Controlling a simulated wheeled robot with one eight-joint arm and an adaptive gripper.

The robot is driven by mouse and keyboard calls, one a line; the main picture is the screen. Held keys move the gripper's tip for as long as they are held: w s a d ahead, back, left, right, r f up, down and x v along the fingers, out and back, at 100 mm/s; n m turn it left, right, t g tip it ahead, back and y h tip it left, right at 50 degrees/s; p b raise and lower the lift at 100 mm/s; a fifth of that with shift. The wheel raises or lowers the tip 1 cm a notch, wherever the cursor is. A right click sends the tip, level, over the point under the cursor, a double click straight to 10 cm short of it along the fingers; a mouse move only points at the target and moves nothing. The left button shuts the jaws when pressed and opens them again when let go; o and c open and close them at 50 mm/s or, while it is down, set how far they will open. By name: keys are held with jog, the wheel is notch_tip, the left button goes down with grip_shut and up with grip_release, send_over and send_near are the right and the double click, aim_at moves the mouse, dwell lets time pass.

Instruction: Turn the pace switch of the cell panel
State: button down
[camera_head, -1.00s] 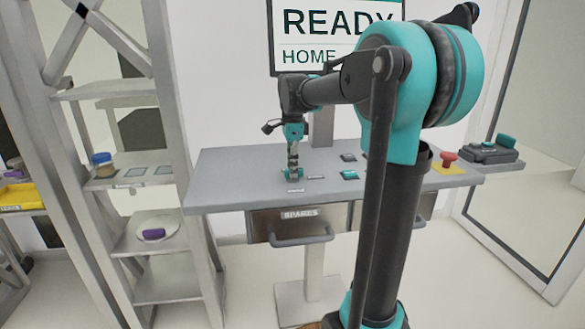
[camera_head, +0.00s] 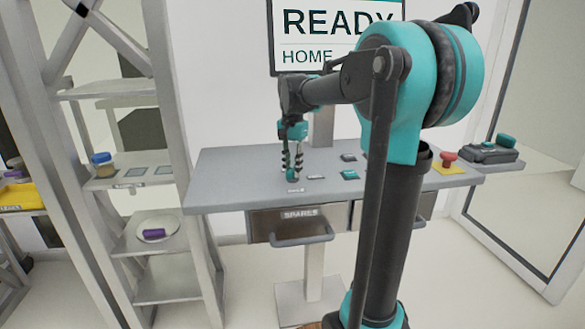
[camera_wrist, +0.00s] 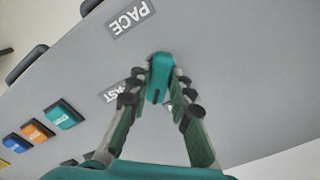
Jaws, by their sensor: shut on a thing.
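The pace switch is a teal knob (camera_wrist: 160,68) with a dark mark on one end, on the grey panel top (camera_wrist: 225,60). My gripper (camera_wrist: 161,88) is shut on it, with one finger on each side of the knob. The white PACE label (camera_wrist: 130,17) lies beyond it in the wrist view. A FAST label (camera_wrist: 106,94) is partly hidden by the left finger. In the head view my gripper (camera_head: 291,171) points straight down at the panel's left part, and the knob is mostly hidden between the fingers.
Coloured push buttons, teal (camera_wrist: 62,115), orange (camera_wrist: 36,132) and blue (camera_wrist: 13,143), stand left of the knob in the wrist view. A red stop button (camera_head: 449,158) is at the panel's right. A shelf rack (camera_head: 160,200) stands left. The screen (camera_head: 335,35) reads READY, HOME.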

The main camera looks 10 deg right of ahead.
aim_at(293, 169)
jog(key=n, duration=0.4)
jog(key=shift+n, duration=2.2)
jog(key=c, duration=1.4)
grip_release()
jog(key=shift+o, duration=0.2)
jog(key=shift+r, duration=0.1)
notch_tip(293, 169, up, 12)
jog(key=shift+s, duration=0.1)
